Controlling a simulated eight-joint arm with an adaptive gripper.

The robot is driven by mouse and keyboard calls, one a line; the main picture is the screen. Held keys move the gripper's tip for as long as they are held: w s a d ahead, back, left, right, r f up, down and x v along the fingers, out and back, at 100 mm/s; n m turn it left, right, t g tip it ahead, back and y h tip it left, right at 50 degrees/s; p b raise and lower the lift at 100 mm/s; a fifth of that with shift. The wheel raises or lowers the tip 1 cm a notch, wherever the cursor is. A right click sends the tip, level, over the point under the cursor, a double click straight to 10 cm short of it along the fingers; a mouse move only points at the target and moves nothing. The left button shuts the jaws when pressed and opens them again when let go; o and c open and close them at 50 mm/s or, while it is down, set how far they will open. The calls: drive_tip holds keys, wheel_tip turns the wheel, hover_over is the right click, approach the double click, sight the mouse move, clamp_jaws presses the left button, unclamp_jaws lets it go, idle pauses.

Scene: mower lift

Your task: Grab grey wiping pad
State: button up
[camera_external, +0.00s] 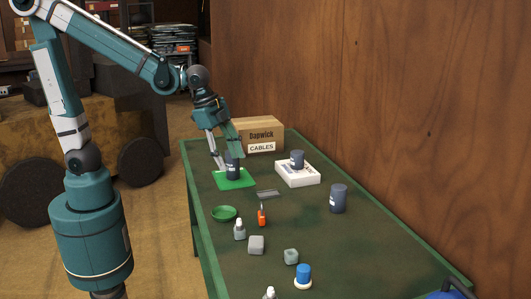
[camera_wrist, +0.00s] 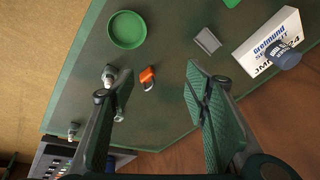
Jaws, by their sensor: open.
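A flat grey piece (camera_external: 267,194) lies on the green table between the green mat and the orange item; it also shows in the wrist view (camera_wrist: 208,40), upper right. A rounded grey block (camera_external: 256,245) lies nearer the camera. I cannot tell for certain which of these is the wiping pad. My gripper (camera_external: 229,161) is over the far part of the table, by the green mat, pointing down. In the wrist view my gripper (camera_wrist: 161,85) has its fingers spread wide with nothing held between them. The flat piece appears beyond the right finger, apart from it.
A dark cylinder (camera_external: 233,169) shows at the green mat (camera_external: 235,182), partly behind a finger. A white box (camera_external: 298,176) bears another cylinder. A carton (camera_external: 258,136) stands behind. The bowl (camera_external: 224,213), bottle (camera_external: 239,230) and orange item (camera_external: 262,215) stand nearby. A wooden wall borders the right.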

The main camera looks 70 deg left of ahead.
drive_tip(key=w+d+f+m+g+p, duration=0.1)
drive_tip(key=w+d+f+m+p, duration=0.15)
drive_tip(key=d, duration=0.35)
drive_tip(key=w+d+f+m+g+p, duration=0.1)
drive_tip(key=d+m, duration=0.2)
drive_tip(key=d, duration=0.4)
drive_tip(key=m+g+y+p, duration=0.1)
drive_tip(key=m+p, duration=0.3)
drive_tip(key=m, duration=0.2)
hover_over(256, 240)
drive_tip(key=shift+n, duration=0.25)
drive_tip(key=f, duration=0.7)
drive_tip(key=shift+w+a+f, duration=0.1)
drive_tip(key=shift+w+a, duration=0.1)
drive_tip(key=shift+a, duration=0.05)
drive_tip(key=shift+s+d+f+g, duration=0.15)
drive_tip(key=shift+d+f+g, duration=0.15)
drive_tip(key=shift+d+f, duration=0.15)
drive_tip(key=shift+f, duration=1.25)
drive_tip(key=shift+f, duration=0.1)
drive_tip(key=shift+a+f+b, duration=0.1)
drive_tip(key=shift+f+b, duration=0.55)
drive_tip(key=shift+f, duration=1.85)
